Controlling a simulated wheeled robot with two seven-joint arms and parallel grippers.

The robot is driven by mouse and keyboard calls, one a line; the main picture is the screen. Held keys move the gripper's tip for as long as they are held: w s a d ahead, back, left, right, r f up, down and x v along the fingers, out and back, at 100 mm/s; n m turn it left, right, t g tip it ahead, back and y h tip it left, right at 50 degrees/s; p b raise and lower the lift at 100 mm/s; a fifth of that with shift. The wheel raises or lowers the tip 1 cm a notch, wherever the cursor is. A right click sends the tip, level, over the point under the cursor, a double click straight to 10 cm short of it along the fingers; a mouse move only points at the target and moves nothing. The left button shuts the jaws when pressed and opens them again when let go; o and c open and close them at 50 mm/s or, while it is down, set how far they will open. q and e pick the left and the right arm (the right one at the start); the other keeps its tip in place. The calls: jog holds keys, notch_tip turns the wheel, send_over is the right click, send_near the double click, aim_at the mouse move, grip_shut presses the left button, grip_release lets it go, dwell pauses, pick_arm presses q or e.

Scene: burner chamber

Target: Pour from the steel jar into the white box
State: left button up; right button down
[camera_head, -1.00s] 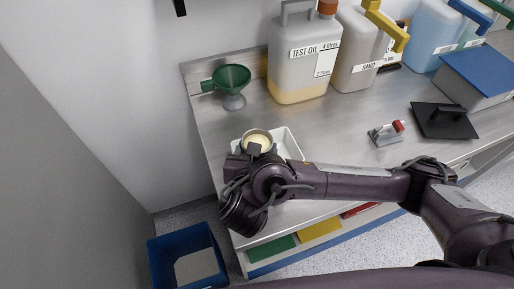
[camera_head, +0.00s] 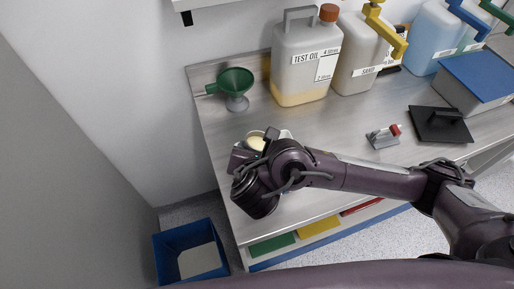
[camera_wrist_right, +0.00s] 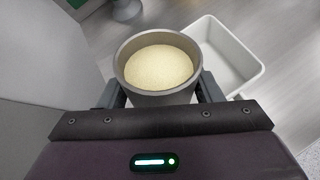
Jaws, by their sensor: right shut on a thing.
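The steel jar (camera_wrist_right: 158,99) is a round grey vessel holding pale, grainy material (camera_wrist_right: 158,67). My right gripper (camera_wrist_right: 160,92) is shut on it, with a finger on each side. The jar looks close to upright in the right wrist view. In the head view the jar (camera_head: 257,136) shows only in part behind my right wrist. The white box (camera_wrist_right: 246,83) is open and shallow. It shows beside and beyond the jar, to the right, and its inside looks empty where visible. In the head view my arm hides nearly all of the box. My left gripper is out of view.
A green funnel (camera_head: 236,82) on a grey stand is at the bench's back left. Test oil (camera_head: 304,62) and sand (camera_head: 360,60) containers line the back. A red-tipped metal device (camera_head: 384,137) and a black plate (camera_head: 437,128) lie right. A blue bin (camera_head: 188,254) stands on the floor.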

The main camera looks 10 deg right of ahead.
jog(key=shift+r+p, duration=0.25)
jog(key=shift+p, duration=0.05)
jog(key=shift+a, duration=0.1)
jog(key=shift+r+m+g+y+p, duration=0.15)
jog(key=shift+m+g+y+p, duration=0.25)
jog(key=shift+y+p, duration=0.1)
dwell(0.5)
jog(key=shift+s+r+g+y+p, duration=0.15)
jog(key=shift+g+y+p, duration=0.15)
jog(key=shift+y+p, duration=0.15)
dwell(0.3)
jog(key=shift+r+m+y+p, duration=0.1)
jog(key=shift+m+y+p, duration=0.2)
jog(key=shift+p, duration=0.1)
jog(key=shift+g, duration=0.3)
